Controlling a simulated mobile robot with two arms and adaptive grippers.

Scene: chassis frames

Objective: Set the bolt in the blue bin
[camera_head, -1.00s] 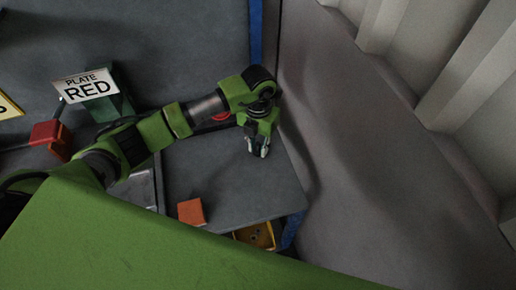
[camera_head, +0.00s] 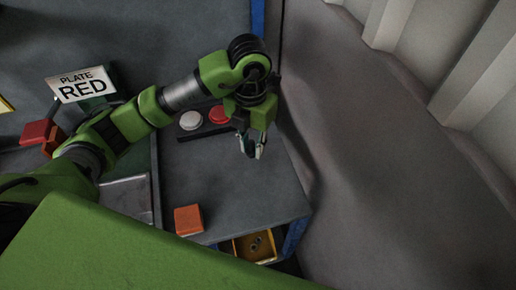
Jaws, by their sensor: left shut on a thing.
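My left gripper (camera_head: 252,148) hangs over the right part of the grey table, near its right edge, with its fingers pointing down in the picture. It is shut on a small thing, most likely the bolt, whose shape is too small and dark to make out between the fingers. I cannot pick out a blue bin for sure; only a blue upright part (camera_head: 294,238) shows at the table's lower right corner. My right gripper is not in view.
A red and a white round button (camera_head: 191,120) sit behind the gripper. An orange block (camera_head: 188,220) lies near the table's front edge. A yellow tray (camera_head: 240,247) with small parts is below. A sign reading PLATE RED (camera_head: 82,84) stands left. Bare floor lies right.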

